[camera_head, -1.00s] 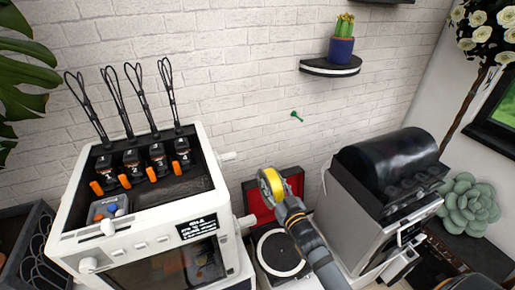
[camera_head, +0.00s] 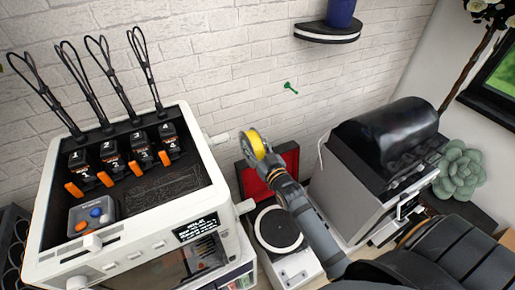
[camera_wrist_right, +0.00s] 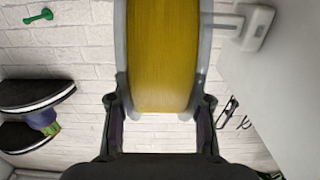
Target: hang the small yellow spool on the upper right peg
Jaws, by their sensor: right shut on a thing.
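The small yellow spool (camera_head: 254,146) has pale flanges and is held in my right gripper (camera_head: 264,157). In the right wrist view the yellow spool (camera_wrist_right: 162,55) fills the upper middle, with the dark fingers (camera_wrist_right: 160,100) shut on its flanges. In the head view, an upper white peg (camera_head: 219,138) and a lower white peg (camera_head: 245,207) stick out from the right side of the white printer (camera_head: 222,185). The spool is right of the upper peg and apart from it. A white peg also shows in the wrist view (camera_wrist_right: 226,22). My left gripper is not in view.
An open red-lined case (camera_head: 288,165) and a turntable-like device (camera_head: 280,232) stand below the spool. A grey machine with a black hood (camera_head: 388,135) stands to the right. A green wall hook (camera_head: 290,87) and a dark shelf (camera_head: 327,32) are behind.

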